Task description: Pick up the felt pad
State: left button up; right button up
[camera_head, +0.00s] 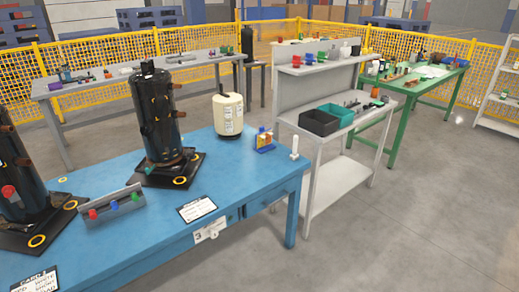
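I cannot make out a felt pad for certain in the head view. A black compressor (156,115) stands upright on a black base plate with yellow rings (180,180) on the blue table (150,228). A second black compressor (14,175) is cut off by the left edge; its plate also carries yellow rings (38,241). A small flat yellow ring (62,180) lies on the table behind that plate; its material is too small to tell. Neither of my grippers is in view.
The blue table also holds a grey holder with red, blue and green knobs (110,205), a cream canister (228,112), a small colored block (265,139) and printed cards (197,208). A grey shelf bench with black (318,122) and teal bins (338,113) stands right. Open floor lies front right.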

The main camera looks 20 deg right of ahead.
aim_at(294, 157)
jog(key=i+l+u, duration=0.15)
jog(key=l+u, duration=0.15)
jog(key=l, duration=0.25)
jog(key=i+l+u, duration=0.1)
jog(key=l+u, duration=0.15)
jog(key=l, duration=0.3)
jog(key=l+u, duration=0.3)
jog(key=l, duration=0.3)
